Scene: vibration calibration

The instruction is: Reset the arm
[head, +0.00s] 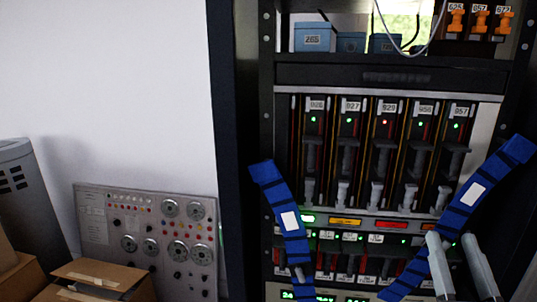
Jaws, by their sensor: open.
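My gripper (462,262) shows at the lower right of the head view. Its two pale grey fingers point up and stand apart, with nothing visible between them. It is in front of the lower right part of a dark equipment rack (390,75). The rest of my arm is out of the picture.
The rack holds several upright modules with small lights; module 029 (386,150) shows red, the others green. Blue straps (274,190) hang at both sides. Blue boxes (313,38) and orange connectors (480,20) sit above. A grey control panel (150,235) and cardboard boxes (100,272) stand left.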

